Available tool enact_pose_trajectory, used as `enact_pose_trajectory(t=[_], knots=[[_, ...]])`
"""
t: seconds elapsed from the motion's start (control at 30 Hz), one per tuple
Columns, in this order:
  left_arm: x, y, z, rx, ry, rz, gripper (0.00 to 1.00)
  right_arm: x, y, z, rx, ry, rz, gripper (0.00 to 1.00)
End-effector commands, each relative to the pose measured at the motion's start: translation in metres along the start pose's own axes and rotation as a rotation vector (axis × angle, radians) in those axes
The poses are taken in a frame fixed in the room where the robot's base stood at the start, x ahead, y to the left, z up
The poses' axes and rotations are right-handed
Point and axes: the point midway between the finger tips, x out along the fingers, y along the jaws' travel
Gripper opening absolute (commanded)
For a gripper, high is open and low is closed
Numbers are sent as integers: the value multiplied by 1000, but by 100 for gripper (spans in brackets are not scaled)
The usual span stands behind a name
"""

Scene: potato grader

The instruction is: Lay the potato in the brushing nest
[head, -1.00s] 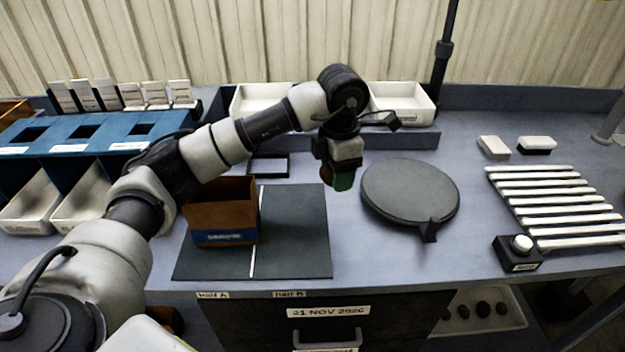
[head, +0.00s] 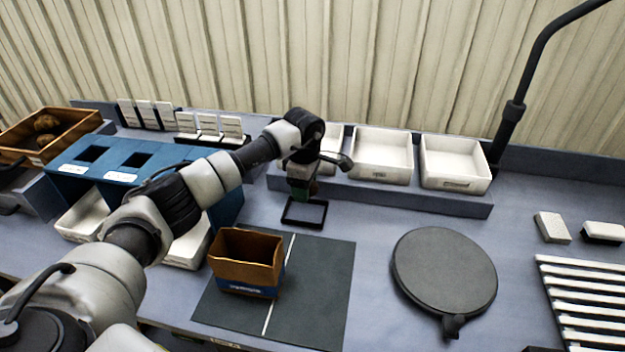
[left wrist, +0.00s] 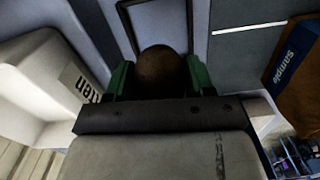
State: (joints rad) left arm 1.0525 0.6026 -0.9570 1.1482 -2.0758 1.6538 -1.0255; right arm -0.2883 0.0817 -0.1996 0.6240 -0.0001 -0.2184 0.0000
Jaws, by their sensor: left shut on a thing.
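The brown potato (left wrist: 162,70) sits between the green fingertips of my left gripper (left wrist: 160,82) in the left wrist view. The gripper is shut on it. In the head view my left gripper (head: 301,193) points down just behind and above a small black square frame (head: 303,227) on the bench, which looks like the brushing nest. The frame's dark edge also shows beyond the potato in the left wrist view (left wrist: 126,28). The potato is mostly hidden by the gripper in the head view, and appears to be above the bench. My right gripper is out of view.
White trays (head: 383,181) stand on a raised ledge behind the gripper. A brown sample box (head: 245,272) stands on the dark mat (head: 318,300) in front. A round dark plate (head: 445,268) lies to the right. A blue slotted rack (head: 118,171) is on the left.

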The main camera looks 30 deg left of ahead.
Motion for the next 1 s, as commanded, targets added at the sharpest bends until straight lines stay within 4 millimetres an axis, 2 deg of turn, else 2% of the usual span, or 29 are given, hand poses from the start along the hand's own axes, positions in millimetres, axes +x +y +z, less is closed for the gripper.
enact_pose_trajectory(t=[0.1, 0.23, 0.6, 0.93, 0.97, 1.0], knots=[[6, 0, 0, 5, 0, 0, 28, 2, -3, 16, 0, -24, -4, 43], [14, 0, 0, 4, -1, -1, 28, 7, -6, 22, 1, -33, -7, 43], [40, 0, 0, 4, -2, 1, 28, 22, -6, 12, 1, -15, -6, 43], [42, 0, 0, 3, -1, 1, 28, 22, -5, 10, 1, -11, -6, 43], [42, 0, 0, 3, -1, 1, 58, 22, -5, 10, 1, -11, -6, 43], [42, 0, 0, 3, -1, 1, 64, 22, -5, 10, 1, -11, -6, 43]])
